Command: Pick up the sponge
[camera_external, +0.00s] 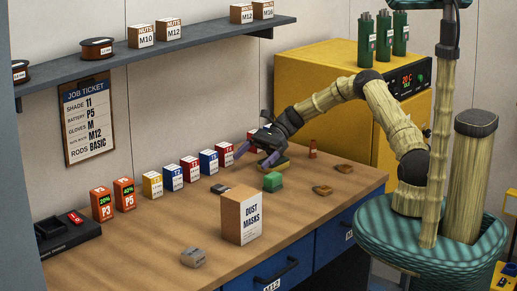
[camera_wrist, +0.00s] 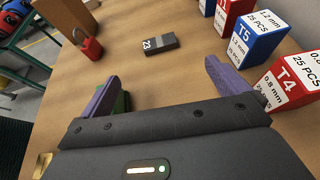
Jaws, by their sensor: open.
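My gripper (camera_external: 255,155) is over the back of the workbench, its two purple fingers apart and nothing between them; it also shows in the wrist view (camera_wrist: 160,85). A green block (camera_external: 273,182) lies on the bench, nearer the external camera than the gripper. In the wrist view a bit of dark green (camera_wrist: 125,103) shows beside the left finger, mostly hidden.
Boxes stand in a row along the wall, including blue T5 (camera_wrist: 250,38) and red T4 (camera_wrist: 285,82), close to the right finger. A dark small box (camera_wrist: 158,44) and red padlock (camera_wrist: 88,47) lie ahead. A dust masks box (camera_external: 233,218) stands in front.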

